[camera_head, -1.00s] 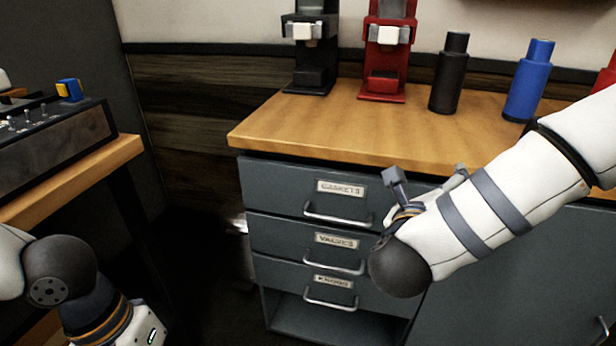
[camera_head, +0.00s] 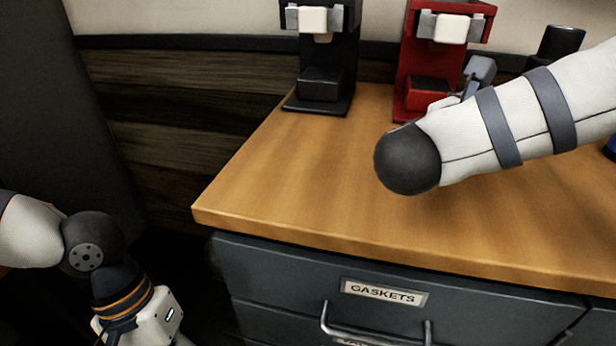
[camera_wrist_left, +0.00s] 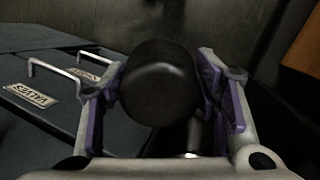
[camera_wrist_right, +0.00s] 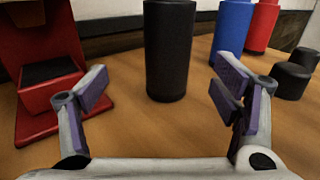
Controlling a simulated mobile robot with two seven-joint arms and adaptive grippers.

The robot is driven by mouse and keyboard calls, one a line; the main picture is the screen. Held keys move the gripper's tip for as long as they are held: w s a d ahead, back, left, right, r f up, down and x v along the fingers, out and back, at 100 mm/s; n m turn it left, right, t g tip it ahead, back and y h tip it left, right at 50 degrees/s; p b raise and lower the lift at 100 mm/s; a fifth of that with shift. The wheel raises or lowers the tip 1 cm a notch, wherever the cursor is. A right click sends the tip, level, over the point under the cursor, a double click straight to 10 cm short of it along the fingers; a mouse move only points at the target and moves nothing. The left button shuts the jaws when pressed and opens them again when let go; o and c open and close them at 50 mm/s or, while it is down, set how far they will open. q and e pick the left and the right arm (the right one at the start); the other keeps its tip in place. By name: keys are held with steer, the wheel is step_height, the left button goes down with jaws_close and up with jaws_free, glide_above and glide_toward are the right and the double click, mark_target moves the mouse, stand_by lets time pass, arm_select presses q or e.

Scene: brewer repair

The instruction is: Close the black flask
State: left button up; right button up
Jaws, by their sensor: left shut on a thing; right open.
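The black flask (camera_wrist_right: 168,50) stands upright on the wooden counter, straight ahead of my right gripper (camera_wrist_right: 162,82); its top is cut off in that view. In the head view only its upper part (camera_head: 560,42) shows above my right forearm. My right gripper is open and empty, its fingers spread to either side of the flask's line, short of it. My left gripper (camera_wrist_left: 162,75) is shut on a rounded black cap-like piece (camera_wrist_left: 158,85), held low in front of the drawers. In the head view the left fingers are out of frame.
A red brewer (camera_head: 420,60) and a black brewer (camera_head: 325,60) stand at the counter's back. In the right wrist view a blue flask (camera_wrist_right: 230,35), a red flask (camera_wrist_right: 262,22) and two dark caps (camera_wrist_right: 291,80) are to the right. The counter's front left (camera_head: 290,190) is clear.

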steer(key=shift+r, duration=0.15)
arm_select(q)
steer(key=shift+s+r, duration=0.1)
steer(key=shift+s, duration=0.2)
arm_select(e)
steer(key=shift+s, duration=0.4)
steer(key=b+x, duration=0.1)
steer(key=x, duration=0.5)
steer(key=shift+w+d, duration=0.2)
steer(key=shift+d, duration=0.1)
arm_select(q)
steer(key=shift+s+f, duration=0.1)
steer(key=shift+f, duration=0.7)
arm_select(e)
steer(key=shift+w+d, duration=0.1)
steer(key=shift+w+d+r, duration=0.15)
steer(key=shift+d, duration=0.15)
steer(key=p+x, duration=0.1)
steer(key=x, duration=0.3)
steer(key=shift+s+d, duration=0.15)
steer(key=shift+s, duration=0.05)
steer(key=shift+w+d, duration=0.2)
steer(key=shift+w, duration=0.05)
arm_select(q)
steer(key=shift+w+r, duration=0.2)
steer(key=shift+r, duration=0.45)
